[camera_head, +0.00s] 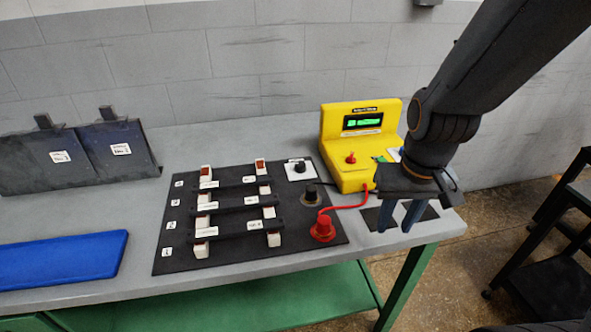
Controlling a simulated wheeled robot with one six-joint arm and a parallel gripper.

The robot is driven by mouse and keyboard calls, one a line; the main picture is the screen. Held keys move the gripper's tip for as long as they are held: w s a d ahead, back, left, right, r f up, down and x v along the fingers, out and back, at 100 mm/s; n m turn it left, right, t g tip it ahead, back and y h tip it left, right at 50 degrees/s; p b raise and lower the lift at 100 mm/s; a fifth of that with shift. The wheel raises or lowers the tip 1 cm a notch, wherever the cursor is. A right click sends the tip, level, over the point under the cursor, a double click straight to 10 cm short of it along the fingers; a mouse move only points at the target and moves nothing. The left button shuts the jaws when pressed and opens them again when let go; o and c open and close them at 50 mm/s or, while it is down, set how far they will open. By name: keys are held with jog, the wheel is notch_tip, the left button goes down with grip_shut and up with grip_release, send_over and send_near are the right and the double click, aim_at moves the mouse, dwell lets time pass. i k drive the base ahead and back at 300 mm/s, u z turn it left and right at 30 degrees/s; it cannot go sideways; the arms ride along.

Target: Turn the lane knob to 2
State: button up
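A small black knob (299,167) sits on a white plate at the top right of a black board (170,258). The plate's markings are too small to read, so I cannot tell which number the knob points at. A black post-like part (311,195) and a larger red one (323,229) stand below it on the board. My gripper (399,218) points down over the table's right end, right of the board and well apart from the small black knob. Its two fingers are apart with nothing visible between them.
A yellow box (347,178) with a green display and a red knob (351,157) stands behind the board. A red cable (347,207) runs between the box and the red part. Several white blocks with dark bars fill the board's left. A blue mat (62,260) lies left.

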aim_at(300, 167)
jog(key=k, duration=0.3)
jog(key=z, duration=0.8)
jog(key=i, duration=0.65)
jog(key=u, duration=1.25)
